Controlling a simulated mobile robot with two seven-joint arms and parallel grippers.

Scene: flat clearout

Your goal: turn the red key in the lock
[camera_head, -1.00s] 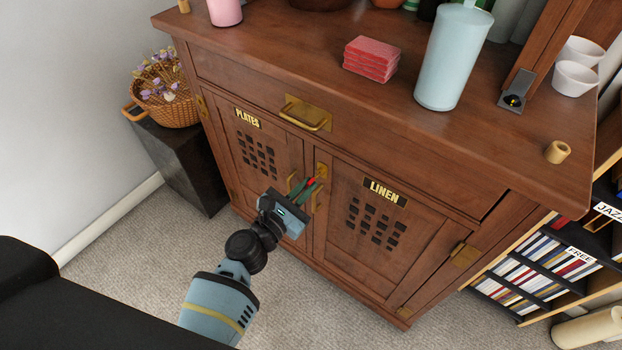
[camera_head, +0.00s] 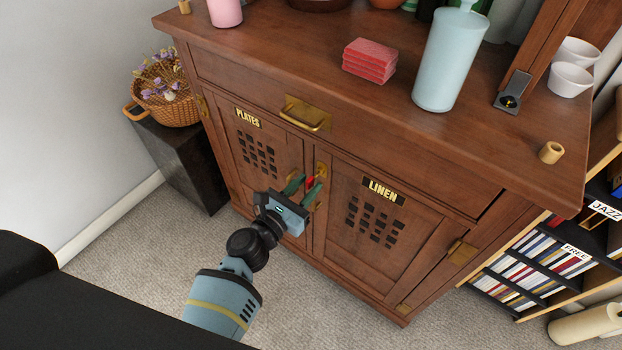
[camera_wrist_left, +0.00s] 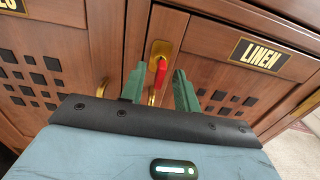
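The red key (camera_head: 310,181) sits in a brass lock plate (camera_head: 321,170) at the top inner edge of the LINEN door. In the left wrist view the red key (camera_wrist_left: 161,76) hangs from the lock plate (camera_wrist_left: 156,53), between and beyond the green fingertips. My left gripper (camera_head: 304,184) is open in front of the lock, its two fingers on either side of the key and apart from it. It also shows open in the left wrist view (camera_wrist_left: 157,80). My right gripper is not in view.
The wooden cabinet has a PLATES door (camera_head: 262,150), a LINEN door (camera_head: 365,230) and a drawer with a brass handle (camera_head: 306,115) above. Brass door handles are close to the gripper. A wicker basket (camera_head: 166,103) stands at left, a bookshelf (camera_head: 545,260) at right. Carpet in front is clear.

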